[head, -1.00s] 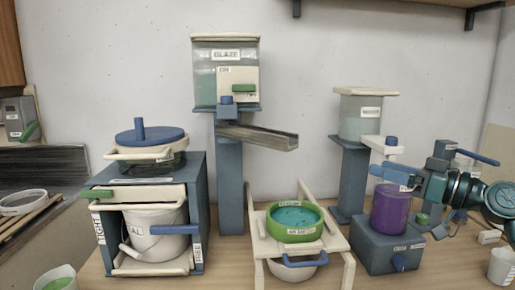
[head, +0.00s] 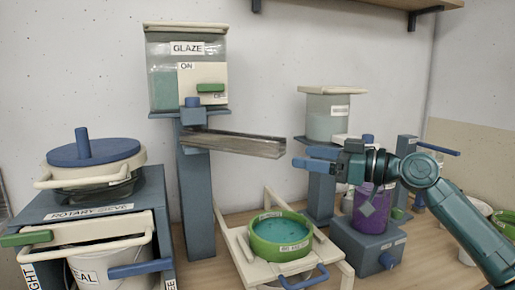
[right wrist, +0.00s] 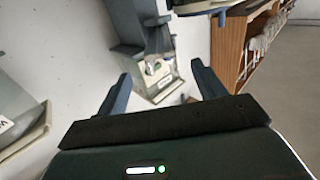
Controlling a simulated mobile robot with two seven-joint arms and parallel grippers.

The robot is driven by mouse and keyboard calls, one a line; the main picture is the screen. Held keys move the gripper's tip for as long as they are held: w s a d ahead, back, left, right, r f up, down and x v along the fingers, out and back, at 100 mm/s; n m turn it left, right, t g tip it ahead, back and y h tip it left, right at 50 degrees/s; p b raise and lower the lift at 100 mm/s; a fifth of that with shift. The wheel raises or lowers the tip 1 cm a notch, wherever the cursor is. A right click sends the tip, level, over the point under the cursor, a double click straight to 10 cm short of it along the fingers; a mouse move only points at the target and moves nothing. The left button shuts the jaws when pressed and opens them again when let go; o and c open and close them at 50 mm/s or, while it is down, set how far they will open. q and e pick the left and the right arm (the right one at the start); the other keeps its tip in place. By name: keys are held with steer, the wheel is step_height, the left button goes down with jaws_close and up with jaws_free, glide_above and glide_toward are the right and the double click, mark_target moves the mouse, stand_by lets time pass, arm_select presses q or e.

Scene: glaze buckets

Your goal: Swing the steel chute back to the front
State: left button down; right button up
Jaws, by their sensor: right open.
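The steel chute (head: 235,143) is a grey open trough under the glaze tank (head: 187,70). It runs from the blue pivot block (head: 193,113) to the right and slightly down in the head view. Its free end hangs above and behind the green bowl (head: 281,238). My right gripper (head: 299,159) is open and empty, its fingers pointing left just right of the chute's free end. I cannot tell whether they touch. In the right wrist view the spread fingers (right wrist: 163,80) show nothing held between them. My left gripper is not in view.
A second tank (head: 333,118) on a blue stand rises behind my right gripper. A purple container (head: 372,208) stands below my right arm. The rotary sieve (head: 97,165) with its blue lid is at left. The wall behind the chute is bare.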

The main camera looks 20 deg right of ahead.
mark_target(262, 150)
steer(key=p+x, duration=0.3)
steer(key=x, duration=0.7)
steer(key=shift+w+a, duration=0.25)
steer(key=shift+w, duration=0.05)
steer(key=shift+w+a, duration=0.3)
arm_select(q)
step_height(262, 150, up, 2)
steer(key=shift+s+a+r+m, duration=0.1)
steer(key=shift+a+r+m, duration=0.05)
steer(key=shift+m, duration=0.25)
arm_select(e)
steer(key=c, duration=1.4)
